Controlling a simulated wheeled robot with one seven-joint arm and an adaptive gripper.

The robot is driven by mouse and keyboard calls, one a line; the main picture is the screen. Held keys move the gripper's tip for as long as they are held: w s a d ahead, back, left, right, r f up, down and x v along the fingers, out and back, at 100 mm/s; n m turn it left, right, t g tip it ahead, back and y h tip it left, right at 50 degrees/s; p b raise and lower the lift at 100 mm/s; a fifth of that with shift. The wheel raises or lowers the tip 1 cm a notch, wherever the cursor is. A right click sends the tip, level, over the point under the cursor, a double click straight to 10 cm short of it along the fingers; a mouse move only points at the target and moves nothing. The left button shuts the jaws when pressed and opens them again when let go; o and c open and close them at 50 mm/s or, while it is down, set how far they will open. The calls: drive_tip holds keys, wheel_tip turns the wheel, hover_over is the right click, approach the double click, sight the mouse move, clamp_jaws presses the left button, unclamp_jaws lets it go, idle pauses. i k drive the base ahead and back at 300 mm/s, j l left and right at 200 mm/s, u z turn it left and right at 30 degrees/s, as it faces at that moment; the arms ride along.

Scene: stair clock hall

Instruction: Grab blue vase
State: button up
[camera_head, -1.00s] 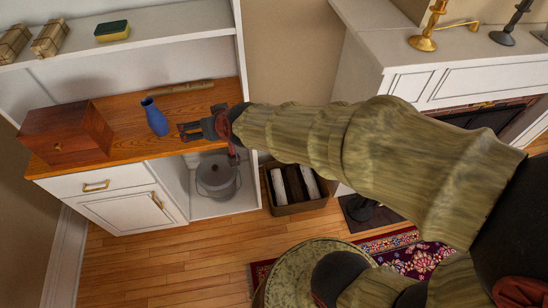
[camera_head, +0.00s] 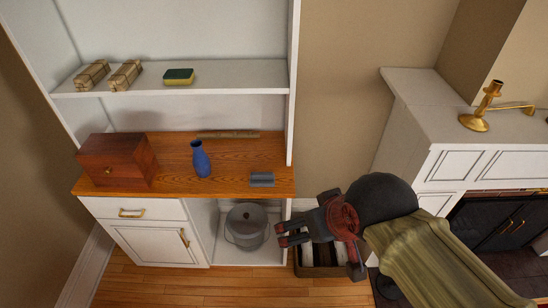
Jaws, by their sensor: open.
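The blue vase (camera_head: 200,159) stands upright on the wooden counter (camera_head: 228,177) of a white cabinet, right of a wooden box. My gripper (camera_head: 281,234) is open and empty, with its fingers pointing left. It is to the right of and lower in the picture than the vase, in front of the cabinet's right end and clear of the vase. Nothing hides the vase.
On the counter are a dark wooden box (camera_head: 117,160), a small grey block (camera_head: 262,179) and a long brown stick (camera_head: 228,134). A shelf above holds wrapped packets (camera_head: 125,75) and a sponge (camera_head: 179,76). A grey pot (camera_head: 246,226) stands in the open compartment below.

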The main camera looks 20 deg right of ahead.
sight(201, 163)
drive_tip(key=i+u, duration=0.1)
drive_tip(key=i, duration=0.45)
drive_tip(key=u, duration=1.55)
